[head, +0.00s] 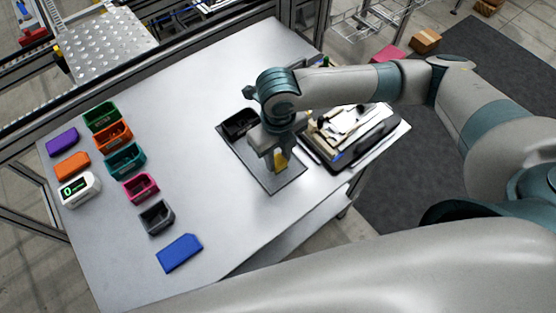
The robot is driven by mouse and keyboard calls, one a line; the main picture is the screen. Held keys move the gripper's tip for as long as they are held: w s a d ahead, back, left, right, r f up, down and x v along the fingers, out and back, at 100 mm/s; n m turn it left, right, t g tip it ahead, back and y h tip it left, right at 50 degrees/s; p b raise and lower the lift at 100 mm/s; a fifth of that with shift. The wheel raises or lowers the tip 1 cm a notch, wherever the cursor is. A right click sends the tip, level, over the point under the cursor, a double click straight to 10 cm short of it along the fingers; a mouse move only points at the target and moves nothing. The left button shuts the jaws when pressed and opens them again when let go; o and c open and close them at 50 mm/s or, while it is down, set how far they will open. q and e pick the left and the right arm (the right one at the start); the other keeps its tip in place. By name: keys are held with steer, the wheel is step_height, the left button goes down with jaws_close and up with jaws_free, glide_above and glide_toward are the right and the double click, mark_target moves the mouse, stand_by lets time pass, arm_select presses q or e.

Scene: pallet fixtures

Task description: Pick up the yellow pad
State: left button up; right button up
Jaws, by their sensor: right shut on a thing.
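The yellow pad (281,160) is between the fingers of my right gripper (274,158), above the dark grey mat (256,172). The gripper is shut on the pad and points down. The fingers and wrist hide much of the pad, so I cannot tell whether it touches the mat. A black holder (239,123) sits on the mat just left of the gripper. My left gripper is not in view.
Coloured trays stand at the table's left, including an orange one (112,135). A cluttered black tray (352,155) is right of the mat. The table's middle (190,140) is clear.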

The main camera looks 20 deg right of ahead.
steer(key=shift+s+d+r+b, duration=0.1)
steer(key=shift+d+r+b, duration=0.15)
steer(key=shift+r, duration=0.35)
steer(key=shift+d+r+b, duration=0.15)
steer(key=shift+r+b, duration=0.1)
steer(key=shift+r, duration=0.3)
steer(key=s+d+r+b, duration=0.2)
steer(key=s+d+r, duration=0.3)
steer(key=d, duration=0.4)
steer(key=shift+d+r+b, duration=0.35)
steer(key=shift+r+b, duration=0.05)
steer(key=shift+r, duration=0.45)
steer(key=shift+o, duration=0.4)
steer(key=shift+w, duration=0.15)
